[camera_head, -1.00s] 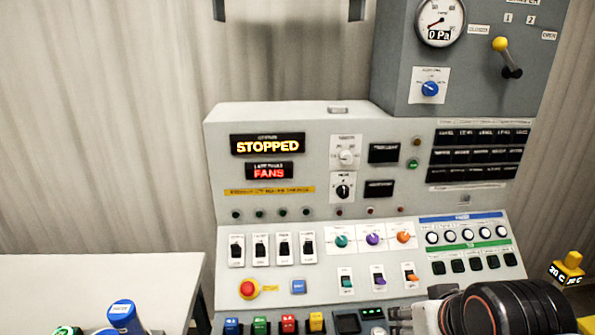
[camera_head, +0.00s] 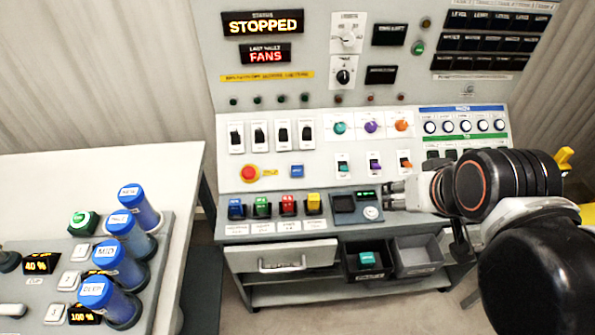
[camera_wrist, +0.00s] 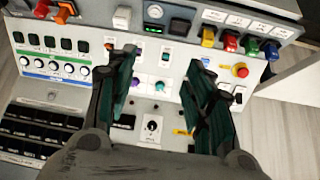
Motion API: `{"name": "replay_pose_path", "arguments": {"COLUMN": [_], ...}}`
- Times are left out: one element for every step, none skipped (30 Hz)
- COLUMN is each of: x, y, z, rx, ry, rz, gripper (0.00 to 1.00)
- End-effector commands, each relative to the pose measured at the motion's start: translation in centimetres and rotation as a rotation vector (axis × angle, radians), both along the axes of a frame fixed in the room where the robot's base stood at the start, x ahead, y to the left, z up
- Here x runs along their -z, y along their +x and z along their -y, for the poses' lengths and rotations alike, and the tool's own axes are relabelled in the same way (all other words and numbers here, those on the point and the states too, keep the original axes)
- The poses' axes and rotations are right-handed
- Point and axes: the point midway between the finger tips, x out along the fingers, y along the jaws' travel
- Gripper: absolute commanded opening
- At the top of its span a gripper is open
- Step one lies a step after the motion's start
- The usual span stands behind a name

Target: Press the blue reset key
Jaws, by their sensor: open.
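My gripper (camera_head: 390,196) is to the right of the key, by the panel's lower ledge, apart from the key. In the wrist view my gripper (camera_wrist: 162,58) has its two dark green fingers spread with nothing between them. The panel shows upside down there, with the red button (camera_wrist: 240,71) just beyond the right finger.
Blue, green, red and yellow rocker switches (camera_head: 262,206) line the ledge below the key. Toggle switches (camera_head: 259,136) stand above it. A drawer (camera_head: 292,260) and dark bins (camera_head: 366,263) are below. Blue cylinders (camera_head: 122,263) stand on a console at left.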

Motion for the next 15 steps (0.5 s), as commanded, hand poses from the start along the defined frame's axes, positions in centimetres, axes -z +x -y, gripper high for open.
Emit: {"name": "replay_pose_path", "arguments": {"x": [0.0,0.0,0.0,0.0,0.0,0.0,0.0,0.0,0.0,0.0,0.0,0.0,0.0,0.0,0.0], "y": [0.0,0.0,0.0,0.0,0.0,0.0,0.0,0.0,0.0,0.0,0.0,0.0,0.0,0.0,0.0], "z": [0.0,0.0,0.0,0.0,0.0,0.0,0.0,0.0,0.0,0.0,0.0,0.0,0.0,0.0,0.0], "rx": [0.0,0.0,0.0,0.0,0.0,0.0,0.0,0.0,0.0,0.0,0.0,0.0,0.0,0.0,0.0], "ry": [0.0,0.0,0.0,0.0,0.0,0.0,0.0,0.0,0.0,0.0,0.0,0.0,0.0,0.0,0.0], "rz": [0.0,0.0,0.0,0.0,0.0,0.0,0.0,0.0,0.0,0.0,0.0,0.0,0.0,0.0,0.0], "gripper": [0.39,0.32,0.23,0.16,0.09,0.0,0.0,0.0,0.0,0.0,0.0,0.0,0.0,0.0,0.0]}}
